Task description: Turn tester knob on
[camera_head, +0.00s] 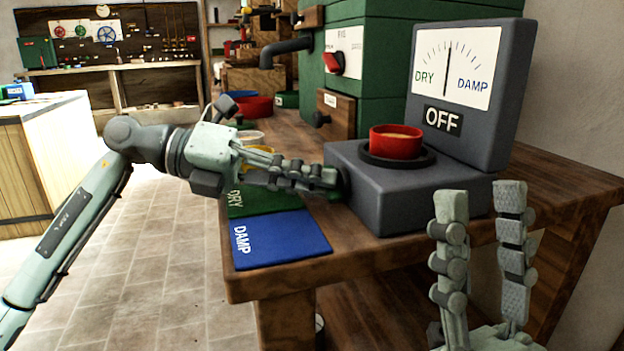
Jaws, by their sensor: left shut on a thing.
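The tester (400,190) is a dark grey box on the wooden bench, with an upright panel behind it. Its dial (455,68) runs from DRY to DAMP with the needle near the middle, and a sign (443,120) below reads OFF. A red bowl (396,142) with pale contents sits on the tester's round plate. My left gripper (334,179) is shut at the tester's left side, on the tester knob (344,184), which is mostly hidden by the fingers. My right gripper (481,210) is open and empty, pointing up in front of the tester's right side.
A blue DAMP mat (280,238) and a green DRY mat (247,201) lie left of the tester, partly under my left arm. A green machine (385,60) with a red knob (334,63) stands behind. Red and yellow bowls sit farther back. The bench's right end is clear.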

